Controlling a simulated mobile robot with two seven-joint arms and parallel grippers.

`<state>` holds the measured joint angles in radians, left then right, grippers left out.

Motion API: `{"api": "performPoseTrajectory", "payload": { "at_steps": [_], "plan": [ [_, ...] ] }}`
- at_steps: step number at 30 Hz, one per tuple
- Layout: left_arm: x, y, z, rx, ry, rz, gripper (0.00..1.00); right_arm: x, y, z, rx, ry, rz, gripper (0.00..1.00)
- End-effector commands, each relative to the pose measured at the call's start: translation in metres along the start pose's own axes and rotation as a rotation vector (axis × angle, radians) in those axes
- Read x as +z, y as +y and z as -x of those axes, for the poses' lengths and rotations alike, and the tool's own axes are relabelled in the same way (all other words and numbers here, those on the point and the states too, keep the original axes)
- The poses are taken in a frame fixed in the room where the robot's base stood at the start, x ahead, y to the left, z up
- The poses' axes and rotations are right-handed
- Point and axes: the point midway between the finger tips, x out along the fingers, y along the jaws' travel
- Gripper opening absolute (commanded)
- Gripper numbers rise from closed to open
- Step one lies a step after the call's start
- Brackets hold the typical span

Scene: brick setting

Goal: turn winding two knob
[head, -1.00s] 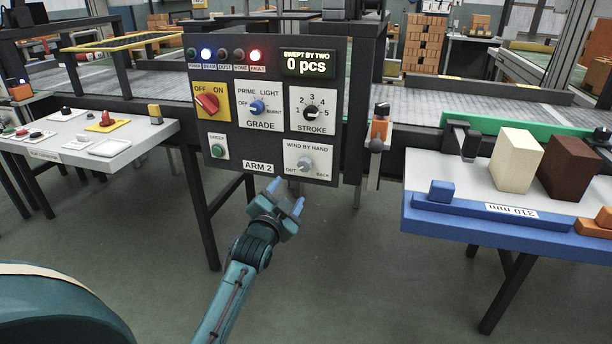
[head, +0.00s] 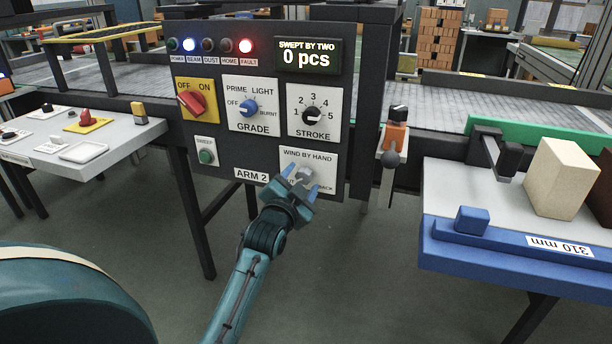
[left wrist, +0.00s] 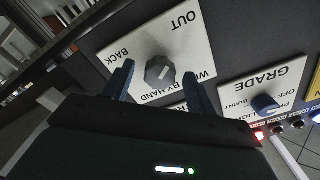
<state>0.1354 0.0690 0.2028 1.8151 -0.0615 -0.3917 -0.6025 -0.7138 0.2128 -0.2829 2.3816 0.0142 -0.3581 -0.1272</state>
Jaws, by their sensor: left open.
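The grey winding knob (head: 304,172) sits on the white "WIND BY HAND" plate (head: 322,160), low right on the dark "ARM 2" panel. In the left wrist view the knob (left wrist: 160,72) shows whole, with a pale pointer line. My left gripper (head: 301,181) is open and empty in front of the plate and hides part of its lower lettering. In the left wrist view its two fingertips (left wrist: 159,76) appear on either side of the knob. My right gripper is not in view.
The panel (head: 215,110) also carries a red OFF/ON switch (head: 192,103), grade knob (head: 249,107), stroke knob (head: 312,116) and green sweep button (head: 206,157). The red fault lamp (head: 246,46) glows. A blue-edged table (head: 450,245) with blocks stands at right, a white table (head: 120,145) at left.

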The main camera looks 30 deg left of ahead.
Motion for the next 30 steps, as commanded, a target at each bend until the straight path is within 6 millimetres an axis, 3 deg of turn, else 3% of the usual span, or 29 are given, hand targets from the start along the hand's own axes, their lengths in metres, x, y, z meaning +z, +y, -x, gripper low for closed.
{"api": "performPoseTrajectory", "payload": {
  "at_steps": [13, 30],
  "plan": [
    [-0.0001, 0.0001, 0.0007, 0.0, -0.001, 0.001, 0.56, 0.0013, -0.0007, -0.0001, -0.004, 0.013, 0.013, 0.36],
    [0.0, 0.0003, 0.0007, 0.0, -0.001, 0.001, 0.12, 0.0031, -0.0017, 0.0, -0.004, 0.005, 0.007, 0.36]
  ]
}}
